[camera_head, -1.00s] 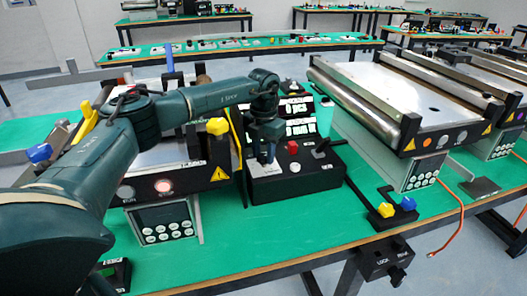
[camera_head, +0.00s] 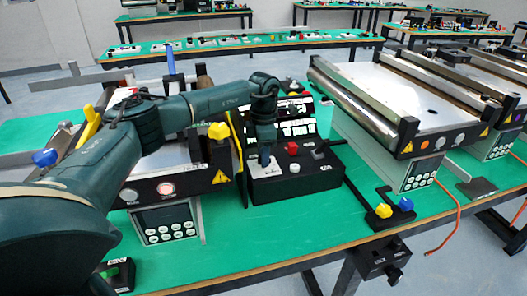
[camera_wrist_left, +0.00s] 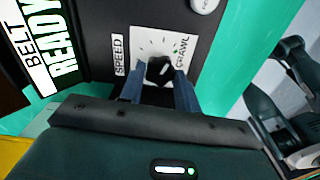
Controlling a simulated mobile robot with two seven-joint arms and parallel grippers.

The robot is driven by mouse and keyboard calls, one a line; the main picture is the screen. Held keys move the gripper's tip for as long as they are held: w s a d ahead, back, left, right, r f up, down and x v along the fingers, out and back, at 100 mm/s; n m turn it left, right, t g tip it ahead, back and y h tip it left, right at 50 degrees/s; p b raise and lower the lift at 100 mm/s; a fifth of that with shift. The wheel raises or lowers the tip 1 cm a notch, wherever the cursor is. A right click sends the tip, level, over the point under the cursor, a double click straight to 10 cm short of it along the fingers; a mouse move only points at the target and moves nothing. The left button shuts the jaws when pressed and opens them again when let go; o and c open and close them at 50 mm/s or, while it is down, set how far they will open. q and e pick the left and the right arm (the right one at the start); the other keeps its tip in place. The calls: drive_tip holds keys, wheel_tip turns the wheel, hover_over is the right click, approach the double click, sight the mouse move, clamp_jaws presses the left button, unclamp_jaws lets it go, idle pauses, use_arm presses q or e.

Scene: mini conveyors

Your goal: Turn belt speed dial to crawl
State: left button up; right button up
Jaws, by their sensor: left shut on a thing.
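The speed dial is a small black knob (camera_wrist_left: 159,69) on a white plate (camera_wrist_left: 146,42) with tick marks, between the labels SPEED (camera_wrist_left: 119,55) and CRAWL (camera_wrist_left: 182,50). My left gripper (camera_wrist_left: 159,82) is shut on the knob, one finger on each side. I cannot tell for sure where the knob points. In the head view my left gripper (camera_head: 264,164) reaches down onto the left part of the black control box (camera_head: 312,184) and hides the dial. My right gripper is not in view.
The box also carries a red button (camera_head: 292,148), a white button (camera_head: 295,168) and a dark lever (camera_head: 319,152). A display reading BELT READY (camera_wrist_left: 45,50) stands beside the dial. Conveyors flank the box; yellow and blue knobs (camera_head: 394,208) stand at front right.

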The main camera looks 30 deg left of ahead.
use_arm(q)
drive_tip(key=shift+m, duration=2)
drive_tip(key=shift+w, duration=0.1)
drive_tip(key=o, duration=1)
drive_tip(key=shift+c, duration=0.2)
wheel_tip(320, 180, up, 13)
drive_tip(key=shift+r+b, duration=0.15)
drive_tip(key=shift+b, duration=0.2)
